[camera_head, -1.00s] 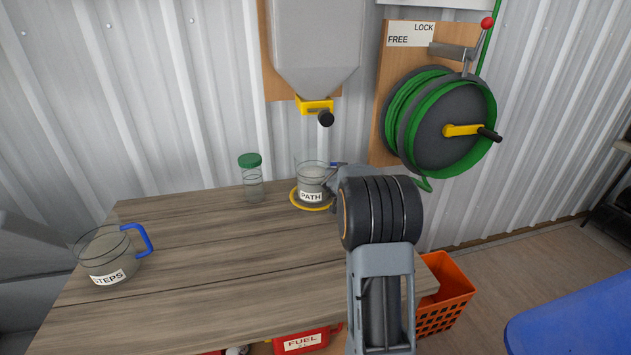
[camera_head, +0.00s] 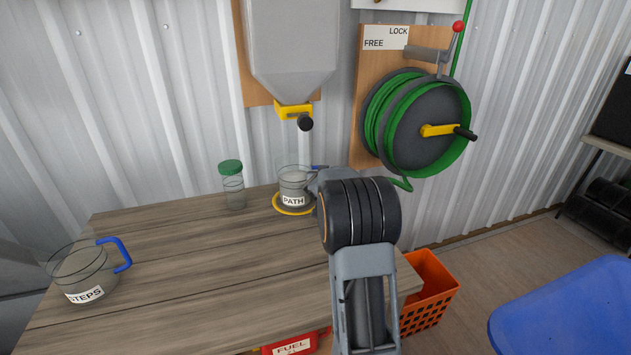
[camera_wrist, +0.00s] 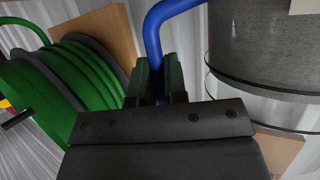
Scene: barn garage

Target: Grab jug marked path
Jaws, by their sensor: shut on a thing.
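The jug marked PATH (camera_head: 293,187) is clear with grey contents and stands at the back of the wooden table, over a yellow ring (camera_head: 292,205). In the head view my arm hides its handle side and most of my gripper. In the wrist view my gripper (camera_wrist: 160,90) is shut on the jug's blue handle (camera_wrist: 158,40). The jug's grey-filled body (camera_wrist: 265,45) fills the right of that view. A second clear jug marked STEPS (camera_head: 85,275), with a blue handle, stands at the table's left.
A green-lidded jar (camera_head: 233,185) stands left of the PATH jug. A grey hopper (camera_head: 292,50) with a yellow outlet hangs above. A green hose reel (camera_head: 425,125) is on the wall at right. An orange crate (camera_head: 428,290) and blue seat (camera_head: 570,310) stand right of the table (camera_head: 190,260).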

